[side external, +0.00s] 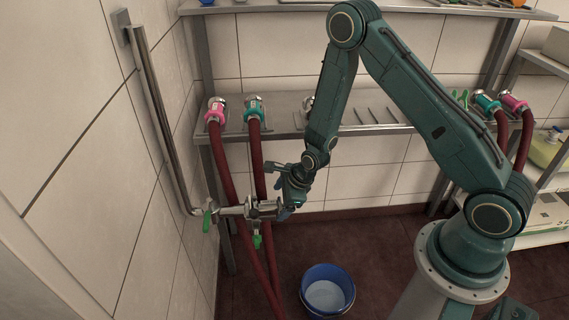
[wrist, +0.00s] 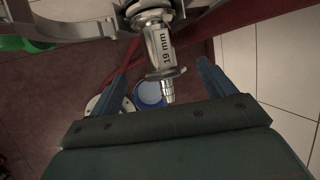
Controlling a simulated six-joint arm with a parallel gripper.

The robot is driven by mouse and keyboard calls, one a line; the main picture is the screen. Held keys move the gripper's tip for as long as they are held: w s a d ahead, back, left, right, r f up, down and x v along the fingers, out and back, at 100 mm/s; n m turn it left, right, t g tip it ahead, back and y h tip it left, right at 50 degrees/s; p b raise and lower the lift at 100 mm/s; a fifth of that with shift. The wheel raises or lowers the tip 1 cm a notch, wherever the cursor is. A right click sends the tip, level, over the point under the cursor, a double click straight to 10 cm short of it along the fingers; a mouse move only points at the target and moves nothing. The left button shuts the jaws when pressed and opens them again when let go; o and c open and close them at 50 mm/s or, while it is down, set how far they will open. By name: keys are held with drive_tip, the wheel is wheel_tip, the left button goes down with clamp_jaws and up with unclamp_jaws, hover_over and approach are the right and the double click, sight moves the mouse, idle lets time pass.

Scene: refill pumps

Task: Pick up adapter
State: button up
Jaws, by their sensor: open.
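The adapter (wrist: 160,48) is a shiny metal hose fitting marked "19 mm" in the wrist view. Its upper end meets a metal coupling at the pipe. Its ribbed, narrower end points down toward my gripper's palm. My gripper (wrist: 161,72) is open, with one blue finger on each side of the adapter and visible gaps between. In the side view my gripper (side external: 284,207) is at the pipe end, right beside the pipe fitting (side external: 262,209). The adapter itself is hard to make out there, partly hidden by the gripper.
The wall pipe (side external: 163,120) carries green valve handles (side external: 207,216). Dark red hoses (side external: 258,165) hang close behind the gripper, from pink and teal couplings on a metal shelf (side external: 280,107). A blue bucket (side external: 327,292) stands on the floor below.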

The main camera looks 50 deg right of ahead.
sight(278, 202)
drive_tip(key=shift+f, duration=0.1)
drive_tip(key=shift+x, duration=2.5)
drive_tip(key=shift+d, duration=0.1)
drive_tip(key=shift+c, duration=0.2)
drive_tip(key=c, duration=1.2)
drive_tip(key=shift+c, duration=0.2)
drive_tip(key=shift+r, duration=0.25)
wheel_tip(278, 202, up, 20)
drive_tip(key=shift+f, duration=0.15)
